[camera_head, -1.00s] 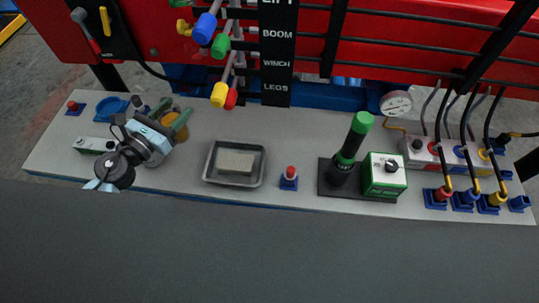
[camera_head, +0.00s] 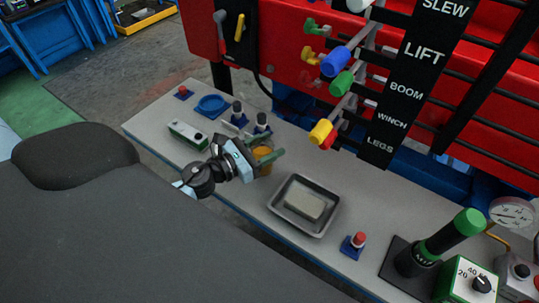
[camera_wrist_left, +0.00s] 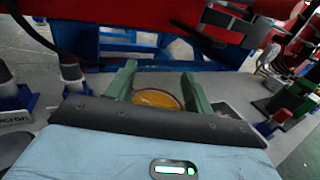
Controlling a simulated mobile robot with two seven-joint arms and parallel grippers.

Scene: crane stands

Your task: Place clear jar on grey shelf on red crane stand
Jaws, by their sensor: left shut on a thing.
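The clear jar with orange contents (camera_head: 264,154) is on the grey shelf (camera_head: 375,205) of the red crane stand (camera_head: 205,30), toward the shelf's left part. My left gripper (camera_head: 266,152) is shut on it, with a green finger on each side. In the left wrist view the jar (camera_wrist_left: 157,98) shows between the two green fingers (camera_wrist_left: 157,92), its lower part hidden by my gripper body. I cannot tell whether the jar touches the shelf. My right gripper is not in view.
A grey tray with a block (camera_head: 281,210) lies right of the jar. A blue dish (camera_head: 211,104), a green-white box (camera_head: 187,135) and dark-topped knobs (camera_head: 238,113) stand left of it. Coloured levers (camera_head: 335,85) hang above. A red button (camera_head: 355,243) and a green-topped black cylinder (camera_head: 440,243) are farther right.

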